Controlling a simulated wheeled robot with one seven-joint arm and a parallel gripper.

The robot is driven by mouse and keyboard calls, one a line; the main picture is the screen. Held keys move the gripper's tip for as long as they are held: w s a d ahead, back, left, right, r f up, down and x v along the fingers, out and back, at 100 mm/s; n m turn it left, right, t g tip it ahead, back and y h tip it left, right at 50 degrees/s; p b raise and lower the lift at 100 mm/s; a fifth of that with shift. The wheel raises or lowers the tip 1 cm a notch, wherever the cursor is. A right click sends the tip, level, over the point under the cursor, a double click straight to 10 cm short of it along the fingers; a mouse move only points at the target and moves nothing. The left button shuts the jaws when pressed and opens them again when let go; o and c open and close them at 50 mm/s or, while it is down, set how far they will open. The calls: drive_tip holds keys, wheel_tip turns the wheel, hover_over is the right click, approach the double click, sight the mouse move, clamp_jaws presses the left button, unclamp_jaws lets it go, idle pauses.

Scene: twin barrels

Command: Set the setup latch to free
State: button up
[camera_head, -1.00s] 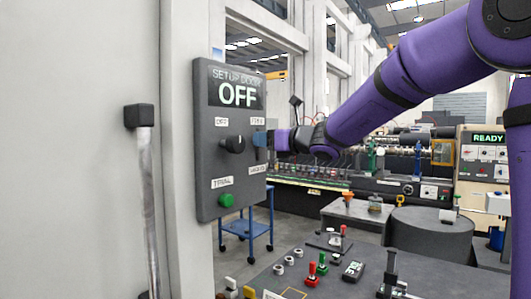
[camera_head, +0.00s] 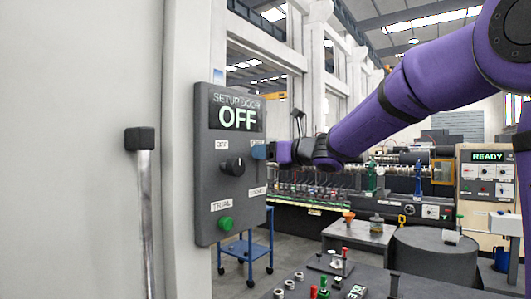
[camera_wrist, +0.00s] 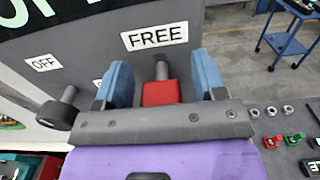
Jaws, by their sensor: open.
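The setup box (camera_head: 230,170) is a dark panel on the pale post, with a display reading SETUP DOOR OFF. In the wrist view the latch (camera_wrist: 160,92) shows a red block with a grey stem below the FREE label (camera_wrist: 155,36). My gripper (camera_wrist: 162,80) is open, its two blue fingers on either side of the latch, with gaps visible. In the head view my gripper (camera_head: 262,151) is at the panel's right edge, hiding the latch and FREE label. The LOCKED label (camera_head: 257,191) shows partly below it. I cannot tell the latch's exact setting.
A black selector knob (camera_head: 233,166) and green TRIAL button (camera_head: 225,223) are on the same panel, left of the gripper. A grey handle bar (camera_head: 147,215) stands at left. A blue trolley (camera_head: 245,260) and a dark bench (camera_head: 345,272) lie beyond.

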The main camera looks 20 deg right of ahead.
drive_tip(key=v, duration=1)
drive_tip(key=s+a+f+n+g+h, duration=0.1)
drive_tip(key=s+a+f+n+g, duration=0.3)
drive_tip(key=s+n, duration=0.4)
drive_tip(key=s+a+f+n+g+h, duration=0.2)
drive_tip(key=s+f+n+g, duration=0.1)
drive_tip(key=s+f+n, duration=0.5)
drive_tip(key=s+d+f+n+g+h, duration=0.1)
drive_tip(key=s+d+f+n+h, duration=0.2)
drive_tip(key=s+n, duration=0.3)
drive_tip(key=s+d+f+n+g+h, duration=0.1)
drive_tip(key=s+d+f+n+h, duration=0.3)
drive_tip(key=s+n, duration=0.2)
drive_tip(key=shift+s+d+f+n+h, duration=0.3)
drive_tip(key=shift+s+n, duration=0.1)
drive_tip(key=shift+s, duration=0.7)
drive_tip(key=shift+o, duration=0.4)
